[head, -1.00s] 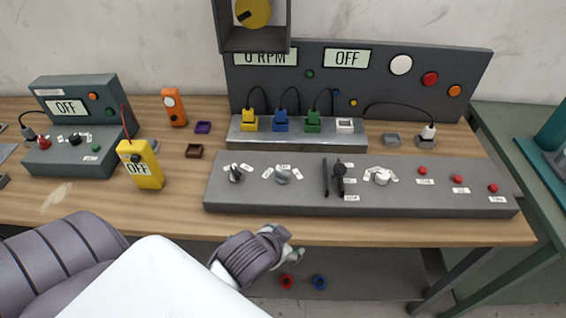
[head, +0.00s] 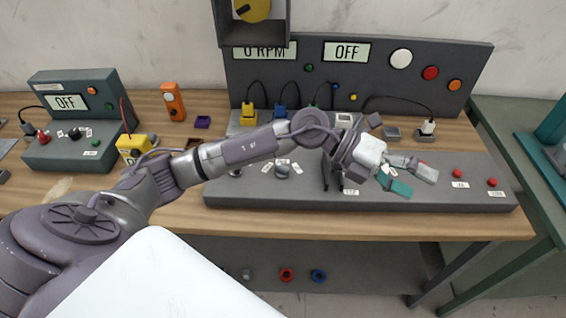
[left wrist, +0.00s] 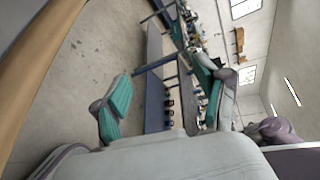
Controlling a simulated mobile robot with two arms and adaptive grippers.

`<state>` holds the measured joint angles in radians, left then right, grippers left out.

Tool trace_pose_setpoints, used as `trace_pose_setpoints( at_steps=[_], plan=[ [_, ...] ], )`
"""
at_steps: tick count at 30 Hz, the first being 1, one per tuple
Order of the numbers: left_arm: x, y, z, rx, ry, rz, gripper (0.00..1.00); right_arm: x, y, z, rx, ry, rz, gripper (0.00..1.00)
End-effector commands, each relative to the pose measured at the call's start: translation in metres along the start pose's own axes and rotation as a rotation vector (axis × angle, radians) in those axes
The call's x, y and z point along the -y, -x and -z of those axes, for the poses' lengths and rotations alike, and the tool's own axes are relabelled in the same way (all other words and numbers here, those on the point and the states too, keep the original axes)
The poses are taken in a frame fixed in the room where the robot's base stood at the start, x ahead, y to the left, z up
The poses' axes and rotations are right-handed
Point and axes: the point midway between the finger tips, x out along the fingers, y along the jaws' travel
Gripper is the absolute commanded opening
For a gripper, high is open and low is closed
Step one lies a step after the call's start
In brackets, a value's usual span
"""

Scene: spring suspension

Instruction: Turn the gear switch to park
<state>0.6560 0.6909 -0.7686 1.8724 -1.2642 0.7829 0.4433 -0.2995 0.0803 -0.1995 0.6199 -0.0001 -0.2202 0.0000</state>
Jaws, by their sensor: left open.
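The grey sloped console (head: 300,200) lies along the front of the table. Two turning knobs show on its left part, one dark-tipped (head: 236,172) and one grey (head: 282,170), with small white labels around them. The black lever in its slots is largely behind my left arm, and the white knob to its right is hidden by my left gripper. I cannot read which control is the gear switch. My left gripper (head: 415,185) is over the right half of the console, fingers spread and pointing right, with nothing between them. Its teal-padded fingers (left wrist: 168,100) stand apart in the left wrist view.
Red buttons (head: 458,174) sit on the console's right end. Behind stands a dark panel (head: 400,92) with an OFF display. A yellow meter (head: 133,148) and a grey OFF box (head: 75,155) are at left. The table's front strip is clear.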

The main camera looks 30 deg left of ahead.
Motion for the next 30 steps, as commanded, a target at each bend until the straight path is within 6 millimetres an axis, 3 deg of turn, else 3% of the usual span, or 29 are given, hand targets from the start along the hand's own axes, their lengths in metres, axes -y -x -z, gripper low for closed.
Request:
trace_pose_setpoints(
  at_steps=[3,5,6,9,13,16,20,30],
  plan=[
    [-0.068,0.061,-0.019,-0.151,-0.093,-0.456,0.73,0.002,0.000,0.000,0.000,-0.001,0.002,0.73],
    [-0.095,0.104,-0.030,-0.195,-0.091,-0.673,0.73,0.002,0.000,0.000,0.000,-0.001,0.002,0.73],
    [-0.107,0.135,-0.038,-0.211,-0.076,-0.805,0.73,0.002,0.000,0.000,0.000,-0.001,0.002,0.73],
    [-0.122,0.205,-0.052,-0.227,-0.015,-1.070,0.73,0.002,0.000,0.000,0.000,-0.001,0.003,0.73],
    [-0.124,0.263,-0.058,-0.223,0.059,-1.267,0.73,0.002,0.000,0.000,0.000,-0.001,0.002,0.73],
    [-0.125,0.279,-0.058,-0.223,0.087,-1.324,0.73,0.002,0.001,0.000,0.000,-0.001,0.002,0.73],
    [-0.137,0.279,-0.055,-0.226,0.094,-1.335,0.73,0.002,0.006,0.001,0.000,-0.001,0.002,0.73],
    [-0.202,0.263,-0.039,-0.229,0.092,-1.330,0.73,0.002,0.028,0.002,0.000,-0.001,0.002,0.73]
  ],
)
